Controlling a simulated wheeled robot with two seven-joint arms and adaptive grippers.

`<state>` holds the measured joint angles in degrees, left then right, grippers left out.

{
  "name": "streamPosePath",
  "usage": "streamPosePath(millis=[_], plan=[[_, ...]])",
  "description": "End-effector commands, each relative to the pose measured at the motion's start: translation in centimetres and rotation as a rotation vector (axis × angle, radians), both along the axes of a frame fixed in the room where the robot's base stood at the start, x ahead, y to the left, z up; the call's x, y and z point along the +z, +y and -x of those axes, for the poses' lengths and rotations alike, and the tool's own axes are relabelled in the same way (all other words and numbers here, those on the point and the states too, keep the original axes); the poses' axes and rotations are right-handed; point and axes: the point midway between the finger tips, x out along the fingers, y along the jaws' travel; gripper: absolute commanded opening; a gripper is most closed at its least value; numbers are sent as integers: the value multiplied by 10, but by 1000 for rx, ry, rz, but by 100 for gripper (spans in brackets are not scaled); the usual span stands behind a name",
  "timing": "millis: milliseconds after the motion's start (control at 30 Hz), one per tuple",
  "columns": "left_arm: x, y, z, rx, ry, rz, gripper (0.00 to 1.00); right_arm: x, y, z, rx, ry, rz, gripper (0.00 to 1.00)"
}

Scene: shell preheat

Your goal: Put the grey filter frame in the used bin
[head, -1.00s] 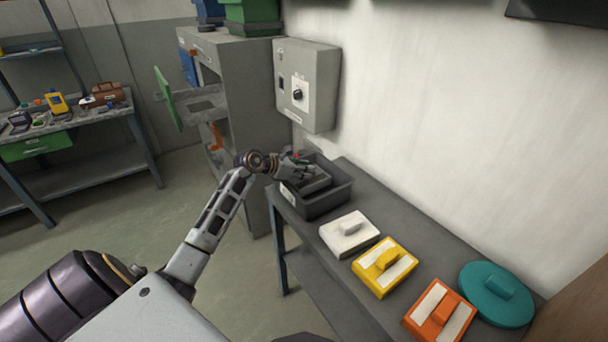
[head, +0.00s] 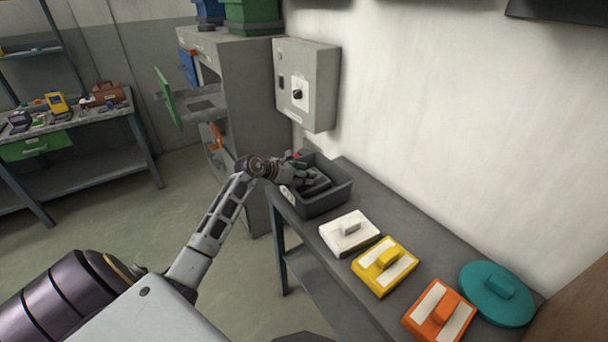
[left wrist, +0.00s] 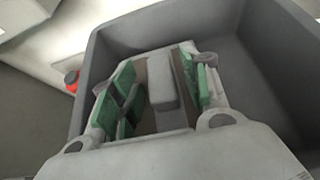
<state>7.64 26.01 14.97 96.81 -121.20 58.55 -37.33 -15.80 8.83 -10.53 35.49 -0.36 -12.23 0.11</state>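The grey filter frame (head: 317,187) lies inside the dark grey open bin (head: 328,205) at the far end of the bench. In the left wrist view its raised grey handle (left wrist: 161,82) and brownish strips show between my green finger pads. My left gripper (head: 296,170) is at the bin's left side, near its rim and the frame. In the left wrist view the gripper (left wrist: 160,92) is open, with its pads apart on both sides of the handle and gaps showing. Part of the frame is hidden by the fingers. My right gripper is out of view.
A white block (head: 349,234), a yellow block (head: 385,267), an orange block (head: 439,311) and a teal round lid (head: 496,293) stand along the bench. A grey control box (head: 307,85) hangs on the wall above the bin. A grey cabinet (head: 245,100) stands behind it.

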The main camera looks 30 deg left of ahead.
Motion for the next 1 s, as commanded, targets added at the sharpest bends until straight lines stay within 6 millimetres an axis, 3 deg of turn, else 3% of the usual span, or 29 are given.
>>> streamPosePath(millis=[333,500,1000], plan=[[4,0,0,0,-1,0,46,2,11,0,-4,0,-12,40],[7,5,9,1,0,-2,46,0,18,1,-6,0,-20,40],[31,21,50,0,1,-3,46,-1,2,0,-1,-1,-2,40]])
